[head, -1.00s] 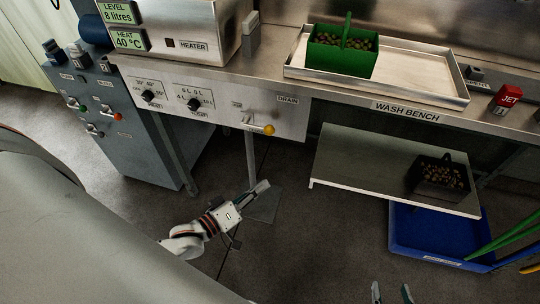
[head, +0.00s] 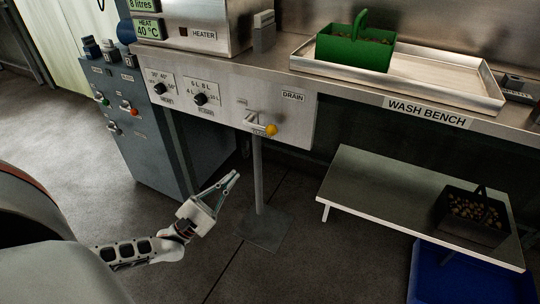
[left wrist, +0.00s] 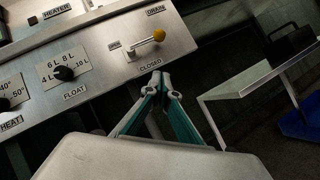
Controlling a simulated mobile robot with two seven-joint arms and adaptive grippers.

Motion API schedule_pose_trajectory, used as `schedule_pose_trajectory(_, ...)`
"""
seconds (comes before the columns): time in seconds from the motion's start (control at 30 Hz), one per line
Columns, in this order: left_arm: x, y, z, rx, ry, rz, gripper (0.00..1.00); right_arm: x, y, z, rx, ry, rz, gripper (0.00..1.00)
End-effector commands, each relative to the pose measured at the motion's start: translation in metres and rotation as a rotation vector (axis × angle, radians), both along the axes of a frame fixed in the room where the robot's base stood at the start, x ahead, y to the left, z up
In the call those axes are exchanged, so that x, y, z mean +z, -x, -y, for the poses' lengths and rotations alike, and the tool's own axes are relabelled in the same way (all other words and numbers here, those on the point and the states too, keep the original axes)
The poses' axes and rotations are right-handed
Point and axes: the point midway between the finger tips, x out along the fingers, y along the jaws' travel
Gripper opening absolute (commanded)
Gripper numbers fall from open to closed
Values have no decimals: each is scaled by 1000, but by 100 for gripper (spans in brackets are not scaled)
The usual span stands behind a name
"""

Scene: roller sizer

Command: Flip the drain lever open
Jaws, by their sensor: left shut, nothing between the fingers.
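The drain lever (head: 258,127) is on the steel front panel under the bench, below the DRAIN label. In the left wrist view, the knob (left wrist: 159,35) sits at the right end of the metal lever (left wrist: 144,41), above a label reading CLOSED (left wrist: 150,66). My left gripper (head: 235,175) is shut and empty, below and a little left of the lever in the head view. Its fingertips (left wrist: 160,80) show below the knob in the left wrist view, apart from it. My right gripper is not in view.
Dials (head: 200,99) sit left of the lever on the same panel. A support leg (head: 257,180) stands below the panel. A grey cabinet (head: 150,150) is at the left, a lower shelf (head: 375,185) at the right.

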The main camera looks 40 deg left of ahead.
Motion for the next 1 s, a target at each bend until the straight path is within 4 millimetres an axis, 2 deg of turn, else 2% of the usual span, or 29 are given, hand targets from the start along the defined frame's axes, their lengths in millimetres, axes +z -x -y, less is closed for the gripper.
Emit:
schedule_pose_trajectory(0.03, -4, 0, -5, -7, 22, 0, 0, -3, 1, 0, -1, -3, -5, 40)
schedule_pose_trajectory(0.17, 1, -1, -10, -19, 54, 13, 0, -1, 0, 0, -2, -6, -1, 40)
schedule_pose_trajectory(0.57, 5, -5, -10, -20, 55, 16, 0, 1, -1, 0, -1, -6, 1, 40)
schedule_pose_trajectory(0.77, 19, -26, -5, -20, 56, 21, 0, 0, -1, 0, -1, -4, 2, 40)
schedule_pose_trajectory(1.0, 43, -66, 2, -20, 54, 18, 0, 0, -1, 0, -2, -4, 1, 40)
